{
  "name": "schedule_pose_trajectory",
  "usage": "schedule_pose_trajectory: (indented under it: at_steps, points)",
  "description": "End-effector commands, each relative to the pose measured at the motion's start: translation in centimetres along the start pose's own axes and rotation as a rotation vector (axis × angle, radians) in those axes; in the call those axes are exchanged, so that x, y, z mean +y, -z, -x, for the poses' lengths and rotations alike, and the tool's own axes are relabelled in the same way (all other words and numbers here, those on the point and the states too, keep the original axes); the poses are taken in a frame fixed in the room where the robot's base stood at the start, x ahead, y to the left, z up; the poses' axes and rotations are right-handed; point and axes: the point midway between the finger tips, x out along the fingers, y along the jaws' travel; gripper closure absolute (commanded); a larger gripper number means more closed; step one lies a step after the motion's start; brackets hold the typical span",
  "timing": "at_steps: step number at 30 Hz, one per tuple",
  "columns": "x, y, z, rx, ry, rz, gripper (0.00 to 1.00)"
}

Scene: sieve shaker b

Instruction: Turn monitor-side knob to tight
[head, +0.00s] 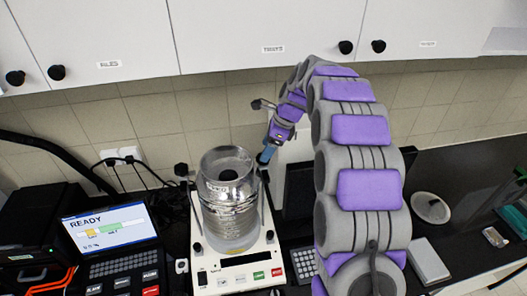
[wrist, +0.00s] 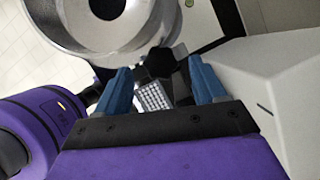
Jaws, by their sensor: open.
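The sieve shaker (head: 236,262) has a white base with a shiny metal sieve stack (head: 229,195) on it. A dark knob (head: 181,169) tops the rod left of the stack. My gripper (head: 265,156) points down at the right of the stack, beside the black monitor (head: 299,192). In the wrist view my gripper (wrist: 158,80) is open, with blue fingers. A dark knob (wrist: 160,60) shows between and just beyond the fingertips, apparently the right-hand one. I cannot tell if the fingers touch it. In the head view it is mostly hidden.
The stack's metal rim (wrist: 105,18) is close beside the fingers in the wrist view. A white box-like surface (wrist: 275,95) stands on the other side. A READY display (head: 105,226) is at the left. White cabinets (head: 270,35) hang above.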

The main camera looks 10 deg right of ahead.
Motion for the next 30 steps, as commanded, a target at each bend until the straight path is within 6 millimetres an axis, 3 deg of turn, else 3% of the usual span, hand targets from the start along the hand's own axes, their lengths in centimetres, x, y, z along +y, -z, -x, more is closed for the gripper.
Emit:
schedule_pose_trajectory:
  at_steps: [7,18,30]
  points:
    - [0.1,0.0,-2.7,0.001,-0.001,0.001,0.30]
    - [0.1,-0.1,-3.3,0.001,0.000,0.001,0.30]
    - [0.1,0.0,-3.3,0.001,0.000,0.000,0.68]
